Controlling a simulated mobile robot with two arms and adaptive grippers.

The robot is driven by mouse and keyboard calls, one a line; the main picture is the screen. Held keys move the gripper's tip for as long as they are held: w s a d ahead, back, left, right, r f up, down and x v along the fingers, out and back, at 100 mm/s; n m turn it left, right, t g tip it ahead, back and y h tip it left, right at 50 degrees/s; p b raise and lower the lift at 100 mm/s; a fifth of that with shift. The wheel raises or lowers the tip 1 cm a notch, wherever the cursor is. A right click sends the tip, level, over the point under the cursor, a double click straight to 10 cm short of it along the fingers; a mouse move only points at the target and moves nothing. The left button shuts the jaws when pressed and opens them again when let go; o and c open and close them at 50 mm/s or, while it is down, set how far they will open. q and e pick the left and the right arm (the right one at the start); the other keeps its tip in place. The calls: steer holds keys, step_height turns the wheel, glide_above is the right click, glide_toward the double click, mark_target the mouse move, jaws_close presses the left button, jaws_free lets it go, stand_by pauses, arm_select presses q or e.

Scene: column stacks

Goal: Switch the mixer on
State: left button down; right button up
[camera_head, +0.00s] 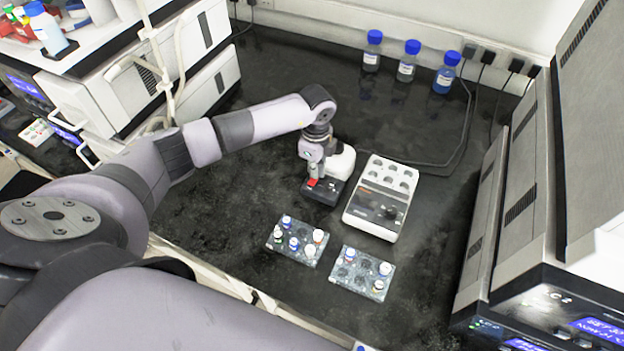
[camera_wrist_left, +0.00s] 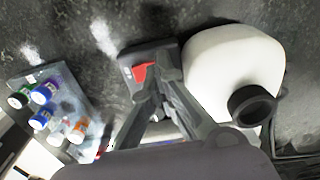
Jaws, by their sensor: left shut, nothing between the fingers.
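The mixer has a black base (camera_head: 326,192), a white rounded body (camera_head: 343,163) and a red switch (camera_head: 312,182) on the front of the base. In the left wrist view the red switch (camera_wrist_left: 143,71) shows just beyond my fingertips, and the white body (camera_wrist_left: 232,62) with its black cup (camera_wrist_left: 252,105) is to the right. My left gripper (camera_head: 316,174) is shut and empty, pointing down right over the switch. I cannot tell whether the tips touch it. The gripper hides part of the mixer in the head view. My right gripper is not in view.
A white and grey device with round wells (camera_head: 378,197) stands right of the mixer. Two vial racks (camera_head: 283,252) (camera_head: 350,284) sit in front. Three blue-capped bottles (camera_head: 407,62) stand at the back. Large instruments flank the dark bench (camera_head: 270,110) on both sides.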

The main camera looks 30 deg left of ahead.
arm_select(q)
step_height(320, 180, up, 5)
steer(key=p, duration=0.4)
stand_by(0.3)
stand_by(0.4)
